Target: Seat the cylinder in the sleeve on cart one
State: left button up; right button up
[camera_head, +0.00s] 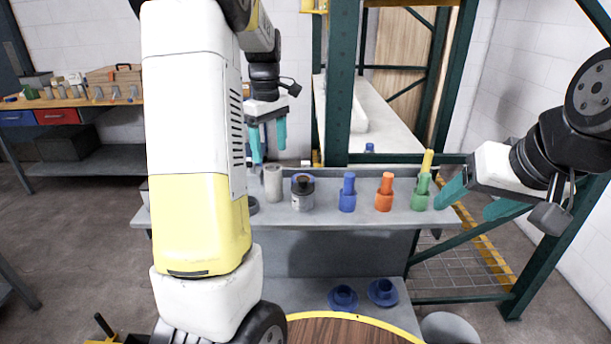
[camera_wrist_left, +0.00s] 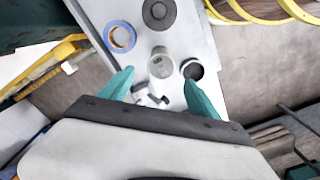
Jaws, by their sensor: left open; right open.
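A plain grey cylinder (camera_head: 273,183) stands upright on the grey cart top (camera_head: 335,218); it also shows in the left wrist view (camera_wrist_left: 161,64). Beside it in that view is a round piece with a dark hollow (camera_wrist_left: 192,69), possibly the sleeve; I cannot tell for sure. My left gripper (camera_head: 268,156) is open above and behind the cylinder in the head view. In the left wrist view its fingers (camera_wrist_left: 159,78) are spread on either side of the cylinder's line, with nothing held. My right gripper (camera_head: 463,209) is open and empty at the cart's right end.
A silver-and-dark jar (camera_head: 302,194), blue (camera_head: 347,193), orange (camera_head: 384,193) and green (camera_head: 421,192) pieces stand in a row rightward. A yellow peg (camera_head: 427,162) rises by the green one. Blue flanged rings (camera_head: 343,298) lie on the lower shelf. Green rack posts (camera_head: 341,85) stand behind.

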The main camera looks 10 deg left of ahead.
aim_at(273, 167)
pick_arm(q)
jog(key=f, duration=0.7)
jog(key=shift+s+d+f, duration=0.15)
jog(key=shift+d+f, duration=0.15)
jog(key=shift+f, duration=0.1)
grip_shut()
